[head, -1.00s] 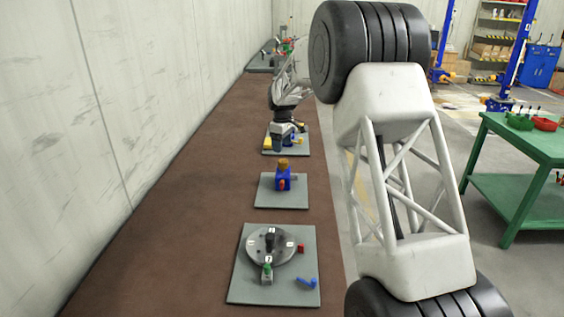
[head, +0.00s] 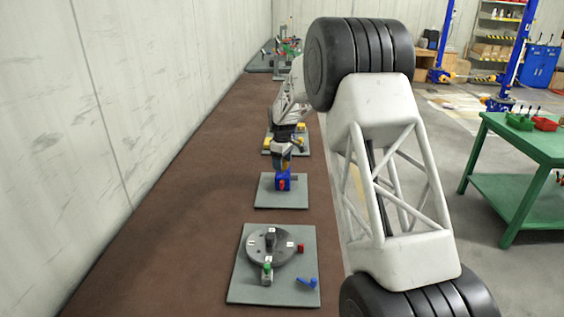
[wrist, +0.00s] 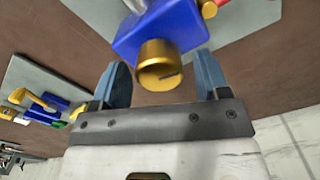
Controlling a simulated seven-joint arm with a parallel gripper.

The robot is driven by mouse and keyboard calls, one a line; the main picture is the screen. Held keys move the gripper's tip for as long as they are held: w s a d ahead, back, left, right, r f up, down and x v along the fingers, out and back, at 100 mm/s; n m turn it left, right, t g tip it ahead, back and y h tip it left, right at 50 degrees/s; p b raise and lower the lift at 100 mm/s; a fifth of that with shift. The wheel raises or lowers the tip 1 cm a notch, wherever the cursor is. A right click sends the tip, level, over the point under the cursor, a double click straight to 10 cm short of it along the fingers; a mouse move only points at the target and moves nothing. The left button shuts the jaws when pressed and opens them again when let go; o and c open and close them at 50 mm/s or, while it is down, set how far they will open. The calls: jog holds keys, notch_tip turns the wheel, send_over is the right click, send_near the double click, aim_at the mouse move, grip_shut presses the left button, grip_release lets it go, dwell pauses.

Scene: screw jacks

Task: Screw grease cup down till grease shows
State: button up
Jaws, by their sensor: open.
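The grease cup (wrist: 158,66) is a brass, knurled-looking cap with a dark mark on its face. It sits on a blue block (wrist: 160,25), which stands on a grey plate (head: 296,200) in the head view. My gripper (wrist: 162,85) is open, with one blue-grey finger on each side of the cup in the wrist view. I cannot tell whether either finger touches it. In the head view my gripper (head: 283,164) is over the blue block and hides the cup. No grease can be made out.
A nearer plate (head: 240,285) carries a round numbered dial (head: 262,257), a red block and a blue lever. Farther plates with other fixtures lie beyond my gripper. A wall runs along the left. A green table (head: 540,140) stands at right.

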jog(key=c, duration=0.9)
jog(key=shift+c, duration=0.2)
jog(key=shift+m, duration=0.3)
jog(key=m, duration=0.3)
jog(key=shift+w+r, duration=0.1)
jog(key=m, duration=0.3)
jog(key=shift+m, duration=0.4)
jog(key=m, duration=0.6)
jog(key=shift+w+d+r, duration=0.15)
jog(key=shift+d, duration=0.05)
jog(key=shift+m, duration=0.3)
